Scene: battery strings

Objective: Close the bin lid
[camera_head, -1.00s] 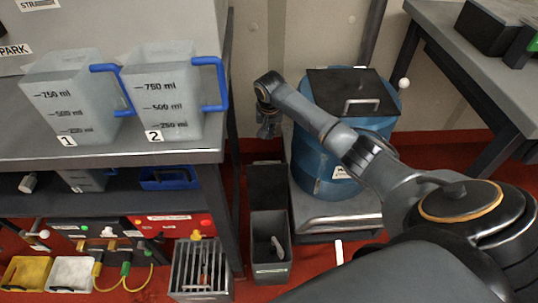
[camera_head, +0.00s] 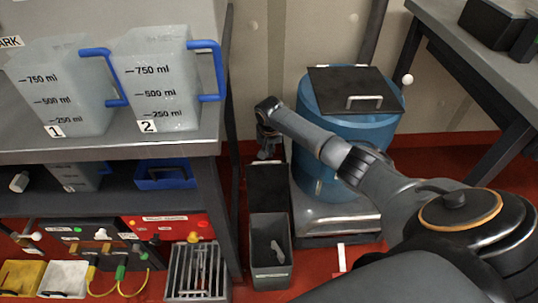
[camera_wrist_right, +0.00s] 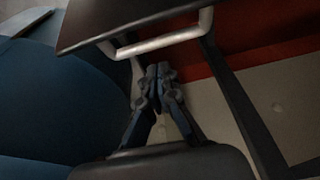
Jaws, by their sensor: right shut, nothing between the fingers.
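A blue drum-shaped bin (camera_head: 345,135) stands right of the centre. A black square lid (camera_head: 345,80) with a pale metal handle (camera_head: 365,102) is at its top; I cannot tell whether it is flat or slightly raised. My right gripper (camera_head: 268,150) hangs to the left of the drum, fingers down, apart from the lid. In the right wrist view its shut, empty fingers (camera_wrist_right: 158,72) show below the lid's handle (camera_wrist_right: 155,43), with the lid (camera_wrist_right: 115,18) above and the blue drum (camera_wrist_right: 60,100) to the left. My left gripper is out of view.
A narrow grey container (camera_head: 270,262) with a pale object in it stands on the red floor, a dark panel (camera_head: 268,187) behind it. A table (camera_head: 110,148) with two measuring jugs is at left, a wire-sided crate (camera_head: 197,272) below. Another table (camera_head: 465,50) is at right.

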